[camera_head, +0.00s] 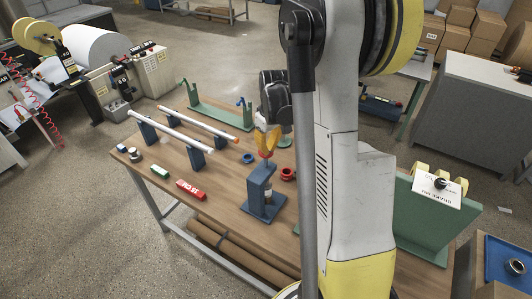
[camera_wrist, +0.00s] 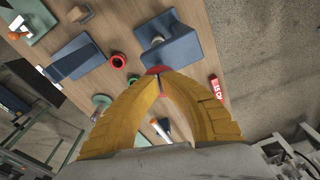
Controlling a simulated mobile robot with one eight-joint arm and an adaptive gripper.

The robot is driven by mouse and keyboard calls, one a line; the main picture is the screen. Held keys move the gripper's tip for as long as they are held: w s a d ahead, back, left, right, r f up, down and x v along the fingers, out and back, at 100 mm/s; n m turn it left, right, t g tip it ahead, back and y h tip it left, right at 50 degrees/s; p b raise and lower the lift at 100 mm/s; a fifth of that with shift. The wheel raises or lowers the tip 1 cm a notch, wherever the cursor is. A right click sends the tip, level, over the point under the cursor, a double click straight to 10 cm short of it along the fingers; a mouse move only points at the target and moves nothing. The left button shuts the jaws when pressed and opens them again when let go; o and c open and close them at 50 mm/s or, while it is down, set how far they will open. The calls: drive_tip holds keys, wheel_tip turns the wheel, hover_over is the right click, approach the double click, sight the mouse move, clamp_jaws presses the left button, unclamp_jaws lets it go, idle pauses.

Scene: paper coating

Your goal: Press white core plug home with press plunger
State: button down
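The press is a dark blue stand (camera_head: 262,190) on the wooden table; it also shows in the wrist view (camera_wrist: 178,48). A red knob (camera_wrist: 156,70), seemingly the top of the press plunger, sits above it. My gripper (camera_head: 267,148) points down over the stand. In the wrist view its yellow fingers (camera_wrist: 160,77) come together at the tips, right at the knob. I cannot tell whether they pinch it or only rest on it. A small pale piece (camera_wrist: 157,41), perhaps the white core plug, shows at the stand, partly hidden.
White rods (camera_head: 170,117) rest on blue supports to the left. A red box (camera_head: 191,190) and a green block (camera_head: 160,171) lie near the front edge. A green stand (camera_head: 420,225) is on the right.

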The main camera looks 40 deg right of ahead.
wheel_tip(320, 180, down, 7)
drive_tip(key=b, duration=0.6)
drive_tip(key=shift+s+r, duration=0.1)
drive_tip(key=shift+r, duration=0.05)
drive_tip(key=shift+s, duration=0.1)
drive_tip(key=shift+s+r, duration=0.6)
drive_tip(key=shift+s, duration=1)
wheel_tip(320, 180, up, 12)
hover_over(267, 168)
drive_tip(key=s, duration=0.4)
drive_tip(key=shift+s+d, duration=0.2)
drive_tip(key=shift+d, duration=0.15)
drive_tip(key=shift+a+f, duration=0.1)
